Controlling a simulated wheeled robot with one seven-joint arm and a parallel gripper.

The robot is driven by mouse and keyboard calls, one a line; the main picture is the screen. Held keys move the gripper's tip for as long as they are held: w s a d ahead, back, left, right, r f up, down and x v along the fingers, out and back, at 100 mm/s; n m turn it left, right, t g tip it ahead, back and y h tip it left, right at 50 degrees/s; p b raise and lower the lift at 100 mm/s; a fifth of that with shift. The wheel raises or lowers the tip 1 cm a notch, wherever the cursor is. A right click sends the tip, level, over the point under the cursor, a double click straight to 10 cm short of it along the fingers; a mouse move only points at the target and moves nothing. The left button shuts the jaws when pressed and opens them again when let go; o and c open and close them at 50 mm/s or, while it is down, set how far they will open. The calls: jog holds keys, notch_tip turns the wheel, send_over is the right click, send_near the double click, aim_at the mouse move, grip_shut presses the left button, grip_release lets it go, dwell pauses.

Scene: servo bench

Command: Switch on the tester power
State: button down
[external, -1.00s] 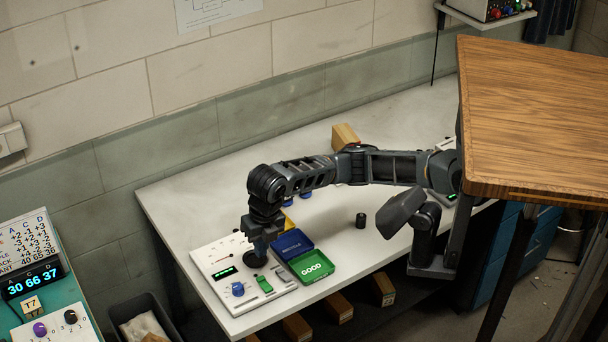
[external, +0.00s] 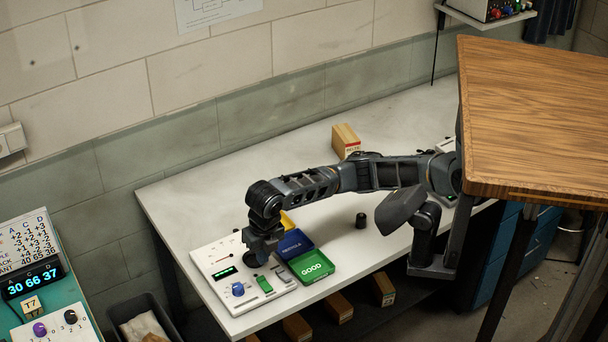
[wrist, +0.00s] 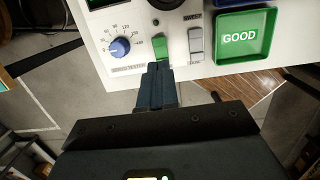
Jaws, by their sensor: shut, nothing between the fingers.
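The tester is a white panel (external: 212,256) at the front left of the bench, with a lit green display (external: 225,272) and a blue knob (external: 238,289). Its green switch (external: 264,284) shows in front of my gripper (external: 259,260). In the wrist view my gripper (wrist: 158,70) is shut and empty. Its tips are right at the lower edge of the green switch (wrist: 160,48); I cannot tell whether they touch it. The blue knob (wrist: 119,47) is to the left, and a grey switch (wrist: 195,45) to the right. A small round lamp (wrist: 155,22) above the switch looks dark.
A green GOOD tray (external: 312,266) and a blue tray (external: 294,243) stand right of the panel, with a yellow tray partly hidden behind. A black cylinder (external: 361,220) and a wooden block (external: 346,140) are farther back. The bench between them is mostly clear.

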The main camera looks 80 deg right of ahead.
aim_at(262, 279)
jog(key=f, duration=0.5)
jog(key=w+f, duration=0.1)
jog(key=f, duration=0.1)
jog(key=shift+d+f+p, duration=0.4)
jog(key=shift+d+f+g+y, duration=0.1)
jog(key=shift+f+g+y, duration=0.2)
jog(key=shift+s+a+r+p, duration=0.25)
jog(key=shift+s+a+p, duration=0.2)
jog(key=shift+s+a, duration=0.1)
jog(key=shift+r+p, duration=0.5)
jog(key=shift+r, duration=0.05)
notch_tip(262, 279, up, 13)
jog(key=shift+w+d+p, duration=0.3)
jog(key=shift+w+d, duration=0.15)
